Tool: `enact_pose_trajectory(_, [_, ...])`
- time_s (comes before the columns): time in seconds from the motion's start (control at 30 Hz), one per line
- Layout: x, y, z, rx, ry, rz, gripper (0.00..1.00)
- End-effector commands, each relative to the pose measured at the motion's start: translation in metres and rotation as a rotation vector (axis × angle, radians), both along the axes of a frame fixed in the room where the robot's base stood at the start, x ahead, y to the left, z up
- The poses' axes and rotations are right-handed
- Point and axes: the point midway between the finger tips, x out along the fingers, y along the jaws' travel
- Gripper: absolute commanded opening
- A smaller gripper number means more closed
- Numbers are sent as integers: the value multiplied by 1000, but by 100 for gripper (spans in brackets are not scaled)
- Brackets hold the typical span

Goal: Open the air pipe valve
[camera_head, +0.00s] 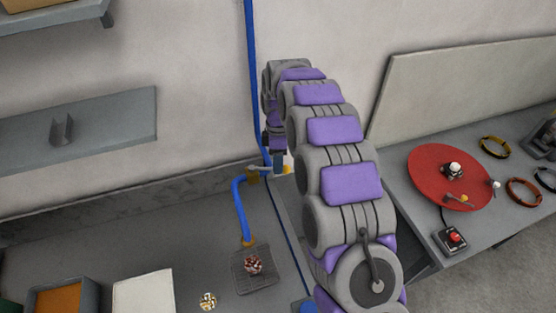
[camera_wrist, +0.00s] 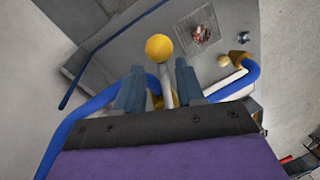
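The blue air pipe (camera_head: 251,70) runs down the wall to a valve with a brass fitting (camera_head: 252,178). A blue hose (camera_head: 240,208) bends down from there to a brass nozzle. In the wrist view, the valve's pale lever (camera_wrist: 166,85) with a yellow ball end (camera_wrist: 159,48) lies between the two blue-grey fingers of my gripper (camera_wrist: 160,75). The fingers are apart, with a visible gap beside the lever. In the head view my gripper (camera_head: 278,160) is at the valve and partly hides the lever. The valve body is partly hidden behind my gripper in the wrist view.
A mesh tray (camera_head: 268,283) with a copper-coloured pile (camera_head: 253,264) lies below the nozzle. A bin (camera_head: 88,298) and white box (camera_head: 143,291) stand left. A side table at right holds a red disc (camera_head: 425,168) and a button box (camera_head: 450,240). Shelves (camera_head: 120,118) are on the wall.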

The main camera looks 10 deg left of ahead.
Motion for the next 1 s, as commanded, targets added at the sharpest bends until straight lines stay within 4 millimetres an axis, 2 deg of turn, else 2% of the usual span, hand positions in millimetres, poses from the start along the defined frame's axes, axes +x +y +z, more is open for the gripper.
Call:
enact_pose_trajectory(0.17, [4,3,13,0,-3,-1,38])
enact_pose_trajectory(0.4, [12,2,52,2,-6,0,38])
enact_pose_trajectory(1.0, [27,2,133,0,-1,-1,38])
